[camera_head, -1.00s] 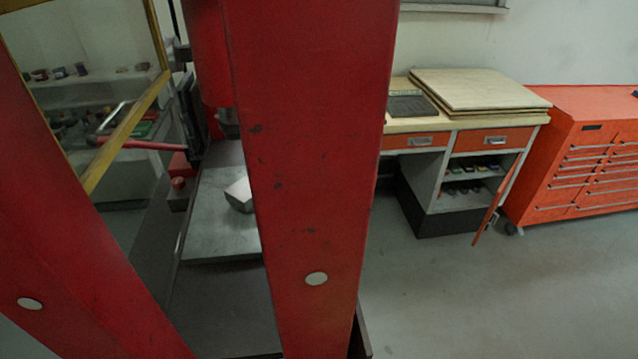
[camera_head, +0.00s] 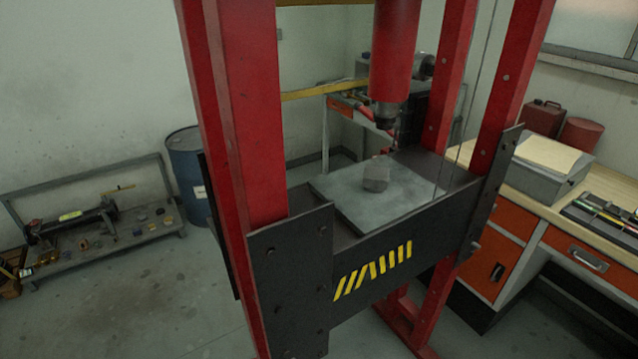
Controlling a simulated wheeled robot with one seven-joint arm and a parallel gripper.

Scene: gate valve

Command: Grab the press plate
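A flat grey press plate (camera_head: 345,200) lies on the dark bed of a red hydraulic press, in the middle of the head view. A small grey block (camera_head: 376,178) rests on top of the plate. The red press ram (camera_head: 395,50) hangs above the plate with a clear gap between its dark tip and the block. My gripper is not in this view, so its state does not show.
Red uprights (camera_head: 240,110) and a black front beam (camera_head: 400,255) with yellow stripes frame the bed. A workbench (camera_head: 600,195) stands close on the right. A blue barrel (camera_head: 186,165) and low shelf (camera_head: 150,232) stand left. Floor at lower left is clear.

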